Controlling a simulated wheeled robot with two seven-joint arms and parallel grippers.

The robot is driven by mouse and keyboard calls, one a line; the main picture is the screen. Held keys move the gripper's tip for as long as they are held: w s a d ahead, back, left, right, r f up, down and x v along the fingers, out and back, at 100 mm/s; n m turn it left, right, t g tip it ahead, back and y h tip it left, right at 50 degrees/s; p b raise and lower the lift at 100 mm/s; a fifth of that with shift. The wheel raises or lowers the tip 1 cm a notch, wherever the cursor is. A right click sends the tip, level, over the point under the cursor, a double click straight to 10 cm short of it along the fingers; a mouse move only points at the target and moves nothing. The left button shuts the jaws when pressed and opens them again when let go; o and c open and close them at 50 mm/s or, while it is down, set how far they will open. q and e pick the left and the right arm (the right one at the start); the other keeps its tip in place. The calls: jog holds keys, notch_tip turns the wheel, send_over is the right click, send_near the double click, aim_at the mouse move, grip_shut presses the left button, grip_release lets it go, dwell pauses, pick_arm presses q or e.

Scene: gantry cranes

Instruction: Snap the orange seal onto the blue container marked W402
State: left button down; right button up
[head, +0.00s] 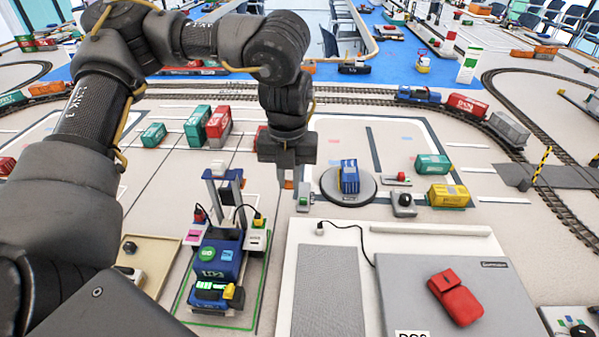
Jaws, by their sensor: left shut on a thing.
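A blue container (349,178) stands on a dark round turntable (330,185) right of centre; its marking is too small to read. My left arm reaches in from the left, over the layout. Its gripper (287,176) points down, left of the turntable and apart from the blue container. It is shut on a small orange piece, seemingly the orange seal (288,184), which is mostly hidden by the fingers. My right gripper is not in view.
A small grey stand (304,197) is close below the left gripper. Yellow (449,195) and green (433,163) containers are to the right.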

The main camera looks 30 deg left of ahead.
pick_arm(q)
jog(key=d+n, duration=0.1)
jog(key=n, duration=0.7)
jog(key=d+f+n, duration=0.1)
jog(key=n, duration=0.7)
jog(key=s+d+f+n, duration=0.1)
jog(key=n, duration=0.8)
jog(key=shift+d, duration=0.15)
